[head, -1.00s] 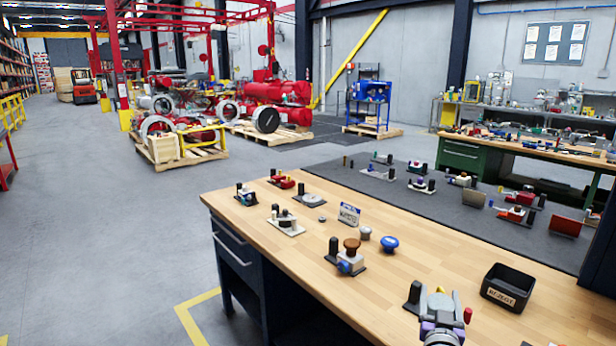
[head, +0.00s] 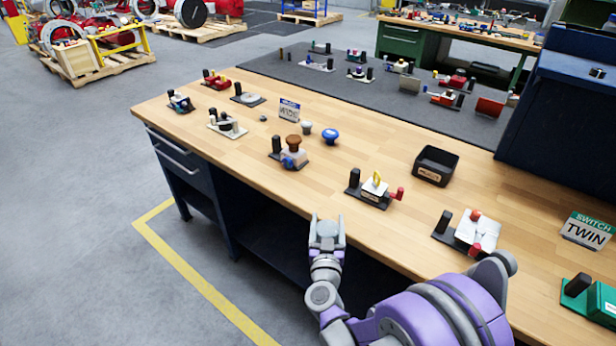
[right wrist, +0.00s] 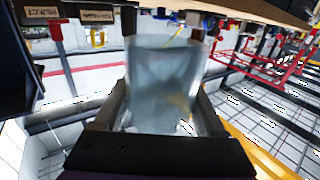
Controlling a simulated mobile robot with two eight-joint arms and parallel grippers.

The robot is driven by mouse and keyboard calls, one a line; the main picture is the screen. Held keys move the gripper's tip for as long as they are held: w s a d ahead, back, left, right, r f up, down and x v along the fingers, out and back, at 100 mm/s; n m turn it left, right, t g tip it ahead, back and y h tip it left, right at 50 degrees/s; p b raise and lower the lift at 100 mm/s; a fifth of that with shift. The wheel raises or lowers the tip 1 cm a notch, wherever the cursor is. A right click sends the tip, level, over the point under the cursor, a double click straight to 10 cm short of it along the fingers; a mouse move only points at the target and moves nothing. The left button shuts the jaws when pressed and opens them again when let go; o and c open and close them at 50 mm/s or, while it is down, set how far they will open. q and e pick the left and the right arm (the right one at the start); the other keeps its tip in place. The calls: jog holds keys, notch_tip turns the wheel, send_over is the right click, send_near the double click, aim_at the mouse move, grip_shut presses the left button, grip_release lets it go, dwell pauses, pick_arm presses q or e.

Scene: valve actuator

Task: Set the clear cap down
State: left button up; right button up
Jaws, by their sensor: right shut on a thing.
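My right gripper (head: 327,220) hangs in front of the workbench's front edge, over the floor in the head view. In the right wrist view it is shut on the clear cap (right wrist: 165,80), a see-through bluish cup shape between its two fingers. The cap is hard to make out in the head view. A device with a bare yellow part on a white block (head: 375,188), a black post and a red knob stands on the bench, right of and beyond the gripper. My left gripper is not in view.
The wooden workbench (head: 350,230) carries several small devices. Beyond the gripper are a brown-knobbed device (head: 292,150), a blue knob (head: 330,135) and a grey one (head: 306,128). A black bin (head: 436,166) stands farther right. Bare wood lies between the devices.

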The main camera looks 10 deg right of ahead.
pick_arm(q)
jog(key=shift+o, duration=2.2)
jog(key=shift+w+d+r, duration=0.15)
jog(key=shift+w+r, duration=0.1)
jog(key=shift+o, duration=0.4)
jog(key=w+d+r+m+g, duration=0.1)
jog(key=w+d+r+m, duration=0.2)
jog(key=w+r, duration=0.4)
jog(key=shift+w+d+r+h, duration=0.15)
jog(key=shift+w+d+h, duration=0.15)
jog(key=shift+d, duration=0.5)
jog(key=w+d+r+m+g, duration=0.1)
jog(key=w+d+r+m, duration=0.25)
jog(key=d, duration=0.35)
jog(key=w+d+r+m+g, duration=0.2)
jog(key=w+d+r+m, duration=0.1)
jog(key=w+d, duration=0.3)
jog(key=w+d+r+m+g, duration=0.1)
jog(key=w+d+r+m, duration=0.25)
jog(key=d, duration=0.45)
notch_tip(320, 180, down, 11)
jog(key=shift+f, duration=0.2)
pick_arm(e)
jog(key=s+a+r+n+y, duration=0.2)
jog(key=s+a+n+y, duration=0.2)
jog(key=a, duration=0.5)
jog(key=y, duration=0.2)
jog(key=shift+s+a+t+y, duration=0.15)
jog(key=shift+a+t+y, duration=0.15)
jog(key=shift+y, duration=0.1)
